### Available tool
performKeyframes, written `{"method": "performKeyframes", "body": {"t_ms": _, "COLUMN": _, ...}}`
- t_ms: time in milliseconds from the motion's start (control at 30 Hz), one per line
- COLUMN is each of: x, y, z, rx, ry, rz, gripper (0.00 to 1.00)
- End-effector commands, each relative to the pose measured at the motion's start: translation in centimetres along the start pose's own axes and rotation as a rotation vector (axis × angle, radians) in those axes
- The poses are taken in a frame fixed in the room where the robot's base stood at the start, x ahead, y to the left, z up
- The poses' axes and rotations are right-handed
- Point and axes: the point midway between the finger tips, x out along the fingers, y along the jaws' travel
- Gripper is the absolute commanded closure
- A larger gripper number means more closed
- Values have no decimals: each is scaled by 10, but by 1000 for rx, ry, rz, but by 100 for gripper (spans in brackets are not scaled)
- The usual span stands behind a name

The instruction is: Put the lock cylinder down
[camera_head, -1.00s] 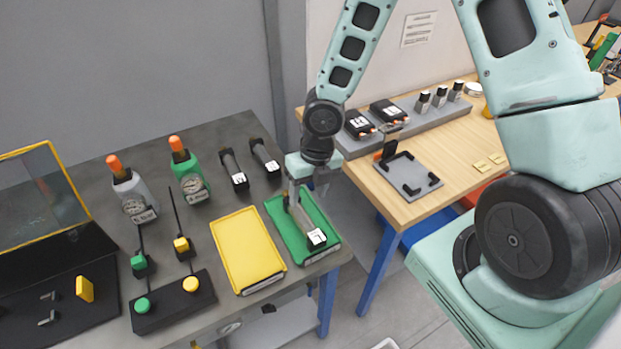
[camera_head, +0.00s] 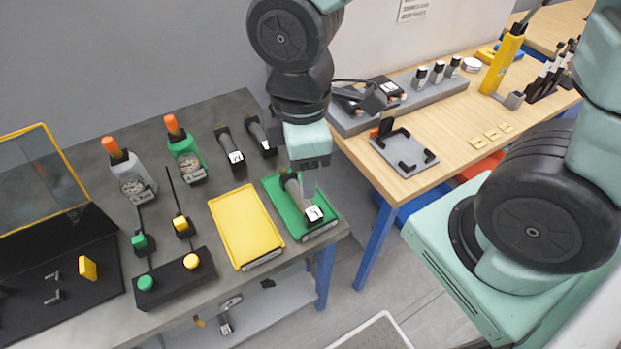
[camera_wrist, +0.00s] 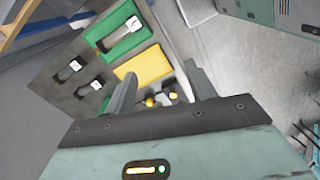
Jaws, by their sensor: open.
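The lock cylinder (camera_head: 303,204), a dark and grey tube with a white label on its end, lies on the green tray (camera_head: 272,193) at the right end of the dark table. It also shows in the wrist view (camera_wrist: 122,35), lying inside the green tray (camera_wrist: 146,33).
A yellow tray (camera_head: 243,224) lies left of the green one. Two similar cylinders (camera_head: 229,146) (camera_head: 261,134) lie behind. Gauge devices (camera_head: 185,152) and a button box (camera_head: 172,279) stand further left. A wooden table (camera_head: 455,140) with a grey rack is at right, across a gap.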

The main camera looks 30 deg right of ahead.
Motion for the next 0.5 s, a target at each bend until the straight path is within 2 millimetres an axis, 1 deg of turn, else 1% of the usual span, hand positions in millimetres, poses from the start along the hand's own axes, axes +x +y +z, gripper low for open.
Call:
{"method": "performKeyframes", "body": {"t_ms": 33, "x": -11, "y": -16, "z": -2, "rx": 122, "ry": 13, "rz": 1, "gripper": 44}}
{"method": "performKeyframes", "body": {"t_ms": 100, "x": -20, "y": -33, "z": -2, "rx": 291, "ry": 26, "rz": -13, "gripper": 44}}
{"method": "performKeyframes", "body": {"t_ms": 200, "x": -30, "y": -51, "z": -3, "rx": 465, "ry": 41, "rz": -34, "gripper": 44}}
{"method": "performKeyframes", "body": {"t_ms": 333, "x": -35, "y": -63, "z": -3, "rx": 578, "ry": 48, "rz": -52, "gripper": 44}}
{"method": "performKeyframes", "body": {"t_ms": 500, "x": -36, "y": -64, "z": -2, "rx": 601, "ry": 48, "rz": -57, "gripper": 44}}
